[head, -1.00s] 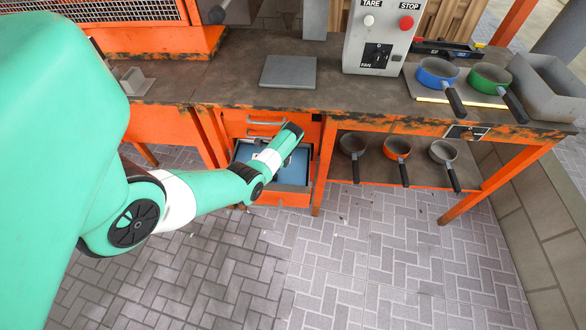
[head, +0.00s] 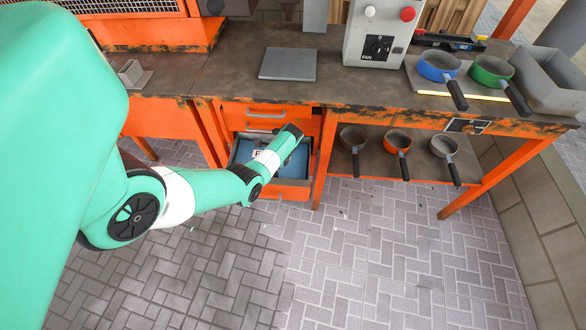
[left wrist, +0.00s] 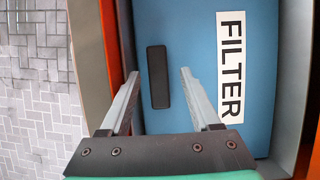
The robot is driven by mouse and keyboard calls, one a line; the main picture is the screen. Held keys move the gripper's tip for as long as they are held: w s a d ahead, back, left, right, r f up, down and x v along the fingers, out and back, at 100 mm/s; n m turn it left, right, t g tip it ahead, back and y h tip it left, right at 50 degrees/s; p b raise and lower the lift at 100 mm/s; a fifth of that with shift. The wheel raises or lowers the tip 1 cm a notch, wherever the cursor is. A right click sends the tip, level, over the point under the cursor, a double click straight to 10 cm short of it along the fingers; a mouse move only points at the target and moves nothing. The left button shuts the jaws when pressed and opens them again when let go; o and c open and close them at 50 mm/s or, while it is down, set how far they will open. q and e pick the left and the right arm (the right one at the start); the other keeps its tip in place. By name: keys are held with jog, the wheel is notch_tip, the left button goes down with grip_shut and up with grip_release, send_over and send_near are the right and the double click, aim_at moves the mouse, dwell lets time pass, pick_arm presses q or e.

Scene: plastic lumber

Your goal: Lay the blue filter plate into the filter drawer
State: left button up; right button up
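The blue filter plate (left wrist: 182,30) lies inside the open filter drawer (left wrist: 295,75). It has a white FILTER label and a black handle bar (left wrist: 158,75). In the head view the plate (head: 298,165) shows in the drawer (head: 285,191), partly hidden behind my left arm. My left gripper (left wrist: 160,73) is open over the plate. Its fingers stand apart on either side of the handle, with a gap showing on both sides. I cannot tell how far the plate's edges sit down. My right gripper is not in view.
The drawer is in the orange workbench (head: 200,80). A flat grey plate (head: 288,64) lies on the bench top, left of the control box (head: 374,47). Several pans stand on the right side and on the shelf below. The paved floor in front is clear.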

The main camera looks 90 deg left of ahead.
pick_arm(q)
jog(key=shift+r, duration=0.1)
jog(key=p+v, duration=0.6)
jog(key=v, duration=0.5)
jog(key=shift+r, duration=0.2)
jog(key=shift+w+d, duration=0.1)
jog(key=shift+w, duration=0.05)
